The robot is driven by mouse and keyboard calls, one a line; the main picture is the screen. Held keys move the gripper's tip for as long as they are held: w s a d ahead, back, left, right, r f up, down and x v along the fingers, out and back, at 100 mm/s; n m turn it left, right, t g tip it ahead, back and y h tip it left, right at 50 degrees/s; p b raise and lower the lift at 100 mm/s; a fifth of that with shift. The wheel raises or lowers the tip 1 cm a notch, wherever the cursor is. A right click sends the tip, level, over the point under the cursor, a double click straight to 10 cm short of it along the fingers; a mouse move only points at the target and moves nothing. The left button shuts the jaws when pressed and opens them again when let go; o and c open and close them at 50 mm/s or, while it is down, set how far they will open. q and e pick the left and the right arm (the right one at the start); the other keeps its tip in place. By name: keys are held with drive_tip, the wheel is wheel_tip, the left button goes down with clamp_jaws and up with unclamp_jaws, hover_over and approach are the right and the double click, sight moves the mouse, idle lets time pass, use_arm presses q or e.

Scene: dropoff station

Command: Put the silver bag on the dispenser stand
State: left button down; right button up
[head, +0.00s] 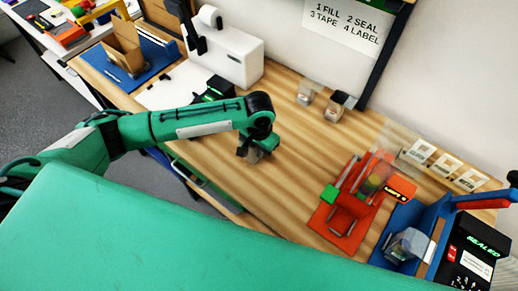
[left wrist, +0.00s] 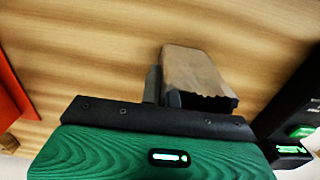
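My left gripper (head: 258,150) hangs over the middle of the wooden table, pointing down. In the left wrist view a small brownish bag (left wrist: 195,72) with a jagged dark mouth sits right at the fingers (left wrist: 158,85), which are close together on its wall. The head view hides this bag behind the hand. Two small greyish pouches stand at the back, one on the left (head: 307,92) and one on the right (head: 336,106). A silver-grey bag (head: 408,246) rests on the blue station at right. The red dispenser stand (head: 340,225) has a clear hopper (head: 383,165). My right gripper is not in view.
A black scale (head: 218,88) and a white machine (head: 228,55) stand left of the pouches. A black box marked SEALED (head: 478,250) is at far right, near white label cards (head: 445,163). Bare table lies between my left gripper and the red stand.

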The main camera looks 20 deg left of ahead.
use_arm(q)
drive_tip(key=c, duration=1.7)
unclamp_jaws()
drive_tip(key=shift+f, duration=0.1)
